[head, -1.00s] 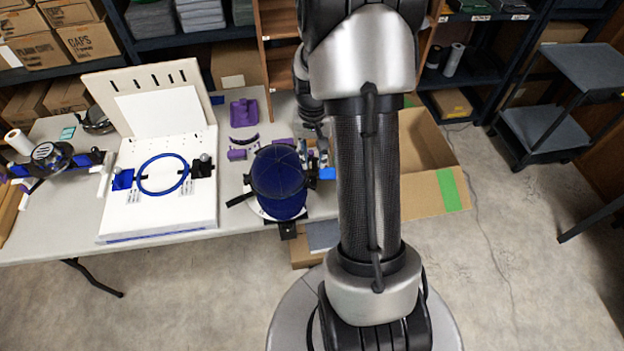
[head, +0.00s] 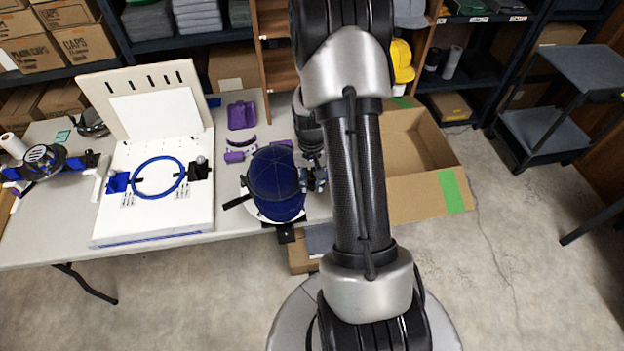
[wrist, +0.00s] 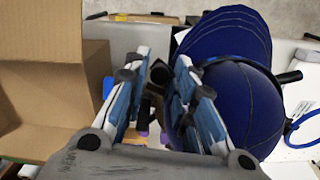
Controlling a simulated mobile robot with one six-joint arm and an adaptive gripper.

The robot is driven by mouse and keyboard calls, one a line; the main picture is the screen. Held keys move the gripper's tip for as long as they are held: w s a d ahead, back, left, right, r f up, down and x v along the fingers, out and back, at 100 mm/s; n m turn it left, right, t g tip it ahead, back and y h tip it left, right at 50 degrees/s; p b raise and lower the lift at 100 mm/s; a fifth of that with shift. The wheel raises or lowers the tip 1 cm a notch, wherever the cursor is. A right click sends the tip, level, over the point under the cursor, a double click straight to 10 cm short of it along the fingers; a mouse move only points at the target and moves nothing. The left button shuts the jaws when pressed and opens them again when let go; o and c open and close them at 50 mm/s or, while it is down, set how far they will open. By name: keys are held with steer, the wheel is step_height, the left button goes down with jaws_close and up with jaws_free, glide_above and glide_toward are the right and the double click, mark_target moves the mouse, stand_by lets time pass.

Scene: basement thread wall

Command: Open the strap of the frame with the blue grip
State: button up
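A dark blue cap (head: 276,174) sits on a frame with a white base at the table's front edge. A black strap end or lever (head: 237,201) sticks out at its left; a similar black bar shows in the wrist view (wrist: 288,77). My gripper (head: 314,179) is at the cap's right side. In the wrist view my gripper (wrist: 160,75) has its fingers apart, the right finger close to or against the cap (wrist: 236,95). A dark rounded part (wrist: 159,72) shows between the fingers; I cannot tell whether it is the strap's. A blue grip is not clearly identifiable.
A white board (head: 190,220) with a blue hoop (head: 140,190) stands left of the cap. Another blue-fitted frame (head: 45,160) is farther left. Purple parts (head: 241,115) lie behind the cap. An open cardboard box (head: 425,195) stands right of the table.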

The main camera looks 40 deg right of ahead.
jaws_close()
steer(key=shift+s, duration=0.1)
stand_by(0.4)
